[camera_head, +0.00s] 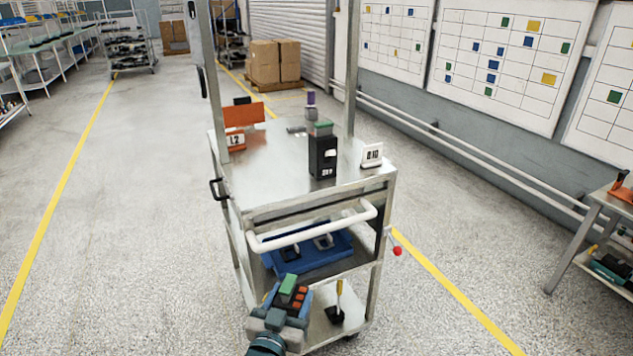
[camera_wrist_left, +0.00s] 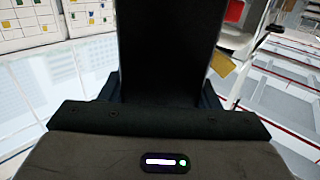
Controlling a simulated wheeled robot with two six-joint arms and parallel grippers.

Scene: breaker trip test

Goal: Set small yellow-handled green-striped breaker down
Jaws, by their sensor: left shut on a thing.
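My left gripper (camera_head: 283,312) is in front of the cart's lower part, below the white push handle. It is shut on a dark breaker (camera_head: 299,296) with a green part on top and several orange patches. In the left wrist view the held breaker (camera_wrist_left: 158,50) is a tall black block between the fingers. I cannot make out its yellow handle for certain; a yellow patch shows to its right in the wrist view. A black item with a yellow handle (camera_head: 339,288) stands on the cart's bottom shelf. My right gripper is not in view.
A blue tray (camera_head: 310,262) sits under the white handle (camera_head: 315,232). A red knob (camera_head: 397,251) juts out right.

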